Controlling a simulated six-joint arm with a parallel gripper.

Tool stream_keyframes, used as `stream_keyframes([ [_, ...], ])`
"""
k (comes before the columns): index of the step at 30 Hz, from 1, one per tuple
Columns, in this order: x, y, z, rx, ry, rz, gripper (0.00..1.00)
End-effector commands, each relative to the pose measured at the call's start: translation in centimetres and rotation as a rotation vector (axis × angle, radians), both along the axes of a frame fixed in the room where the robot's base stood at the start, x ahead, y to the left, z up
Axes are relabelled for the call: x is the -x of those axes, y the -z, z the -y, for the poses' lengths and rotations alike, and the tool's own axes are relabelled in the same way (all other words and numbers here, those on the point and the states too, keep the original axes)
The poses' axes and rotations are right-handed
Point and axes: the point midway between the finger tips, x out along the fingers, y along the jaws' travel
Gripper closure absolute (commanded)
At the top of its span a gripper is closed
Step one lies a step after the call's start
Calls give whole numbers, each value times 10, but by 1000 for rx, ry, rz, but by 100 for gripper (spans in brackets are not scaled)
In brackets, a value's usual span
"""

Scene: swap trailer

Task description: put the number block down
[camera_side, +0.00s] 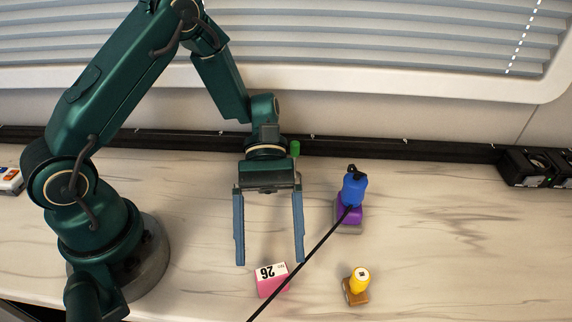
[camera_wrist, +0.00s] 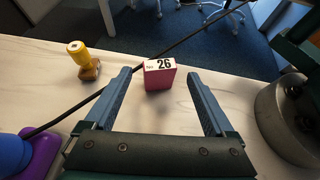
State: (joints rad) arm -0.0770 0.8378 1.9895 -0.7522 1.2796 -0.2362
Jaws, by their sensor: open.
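The number block (camera_side: 271,280) is pink with a white face marked "26". It rests on the pale table near the front edge. In the wrist view the block (camera_wrist: 159,76) stands upright just beyond my fingertips, with nothing gripping it. My gripper (camera_side: 269,262) is open and empty, its two blue fingers spread wide above the table, close behind the block. The wrist view shows the same open gripper (camera_wrist: 165,76) with clear space between the fingers.
A blue and purple object (camera_side: 352,200) stands right of my gripper, with a black cable (camera_side: 300,268) crossing beside the block. A yellow-topped piece (camera_side: 359,281) stands right of the block. Black sockets (camera_side: 537,166) sit at the far right. The right tabletop (camera_side: 450,250) is clear.

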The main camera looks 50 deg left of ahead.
Motion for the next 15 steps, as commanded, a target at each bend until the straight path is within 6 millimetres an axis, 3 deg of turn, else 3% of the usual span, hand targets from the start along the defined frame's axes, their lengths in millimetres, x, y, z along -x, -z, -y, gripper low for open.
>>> stream_keyframes([
  [5,1,-16,-9,-42,68,133,11],
  [15,13,-61,-46,-237,330,631,11],
])
